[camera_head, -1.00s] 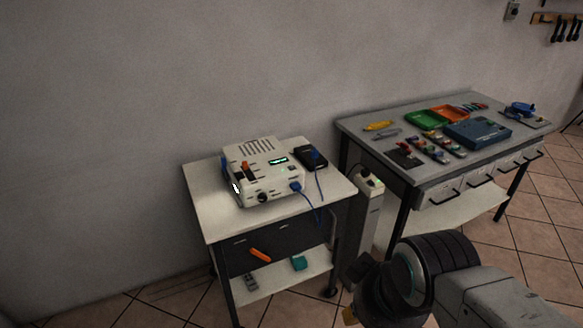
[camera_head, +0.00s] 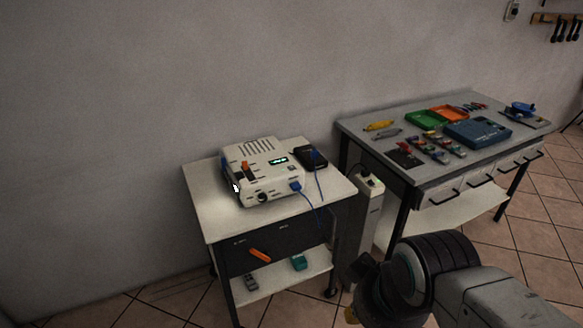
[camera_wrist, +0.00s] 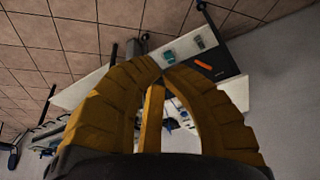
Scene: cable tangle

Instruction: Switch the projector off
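The projector appears to be the white box (camera_head: 262,172) with a slotted top, a lit greenish display and a round dark knob or lens in front. It sits on the small white-topped cart (camera_head: 222,222). An orange part shows on its top left, a small bright spot at its left side, and a blue plug with a cable at its front right.
A black box (camera_head: 312,157) with a blue cable is beside the projector. A white column with a socket (camera_head: 368,190) stands between the cart and a grey workbench (camera_head: 355,124) holding trays and tools. The cart's lower shelf (camera_head: 285,279) holds small items. The wall is behind.

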